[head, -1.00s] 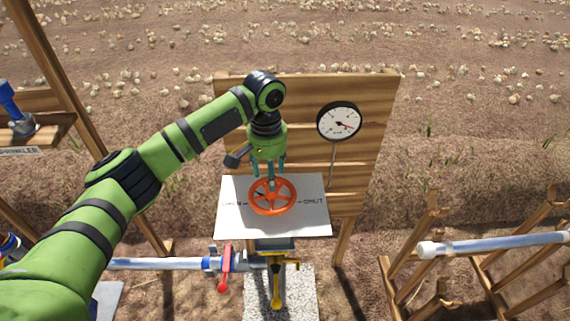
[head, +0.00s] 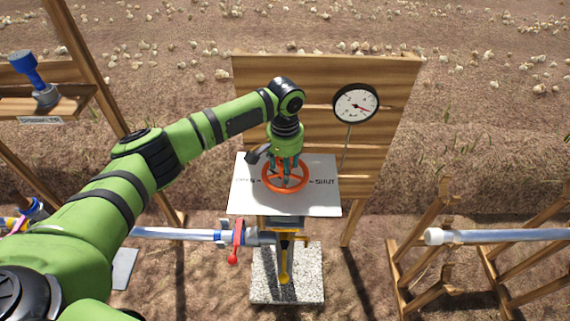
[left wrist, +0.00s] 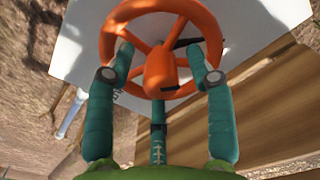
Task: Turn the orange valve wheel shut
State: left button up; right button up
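The orange valve wheel (head: 270,184) lies flat above a white plate (head: 315,196) lettered for open on the left and SHUT on the right. My left gripper (head: 285,178) points down at the wheel from above. In the left wrist view its teal fingers (left wrist: 157,75) are spread around the hub of the wheel (left wrist: 205,25), reaching in among the spokes. The fingers are apart and not closed on the hub; whether they touch the spokes is unclear. A dark pointer shows near the hub. My right gripper is not in view.
A wooden board with a round gauge (head: 356,103) stands behind the plate. Below are a pipe with a red lever (head: 236,240) and a yellow handle (head: 285,262). A wooden rack with a pale pipe (head: 490,236) is at right; a blue sprinkler (head: 35,78) sits on a left shelf.

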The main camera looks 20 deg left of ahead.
pick_arm(q)
grip_shut()
jog(key=shift+m+p, duration=1)
jog(key=shift+m, duration=0.2)
jog(key=m+p, duration=0.1)
jog(key=m, duration=0.1)
jog(key=shift+m, duration=0.4)
jog(key=m+p, duration=0.1)
jog(key=m, duration=0.1)
jog(key=shift+m, duration=0.3)
jog(key=m+p, duration=0.1)
jog(key=m, duration=0.2)
jog(key=shift+m, duration=0.3)
jog(key=m, duration=0.3)
jog(key=shift+f+m, duration=0.1)
jog(key=shift+m, duration=0.3)
jog(key=m, duration=0.4)
jog(key=shift+a, duration=0.1)
jog(key=m, duration=0.9)
jog(key=shift+w+b, duration=0.1)
jog(key=shift+b, duration=0.3)
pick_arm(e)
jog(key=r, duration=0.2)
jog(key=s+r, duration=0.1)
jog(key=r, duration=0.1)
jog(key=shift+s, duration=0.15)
pick_arm(q)
jog(key=shift+m, duration=0.3)
